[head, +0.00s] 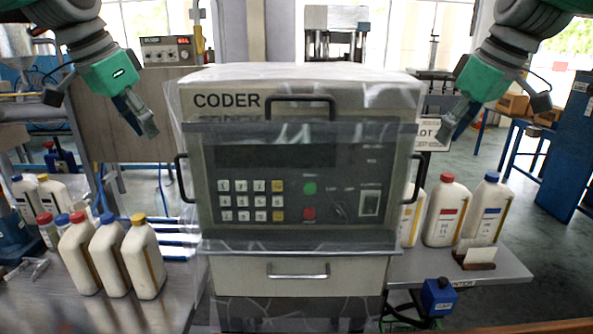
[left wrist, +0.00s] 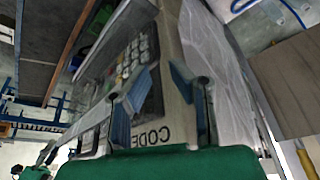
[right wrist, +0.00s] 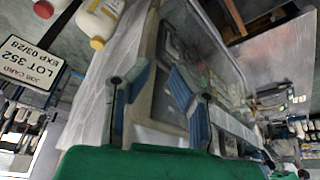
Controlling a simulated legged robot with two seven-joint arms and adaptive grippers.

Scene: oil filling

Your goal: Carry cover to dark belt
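A clear, wrinkled plastic cover (head: 350,74) lies draped over the white coder machine (head: 225,270) in the middle of the head view. Its film also shows in the left wrist view (left wrist: 212,55) and the right wrist view (right wrist: 100,75). My left gripper (head: 146,122) is open and empty, up and left of the coder, apart from it. My right gripper (head: 452,126) is open and empty, to the right of the coder's upper part. Both wrist views show spread blue fingers with nothing held.
White bottles with coloured caps stand on the left table (head: 180,300) and on the right grey shelf (head: 410,268). A lot card (head: 434,134) stands behind the right bottles. A small blue box (head: 438,297) is below the shelf. A blue cabinet (head: 570,150) stands far right.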

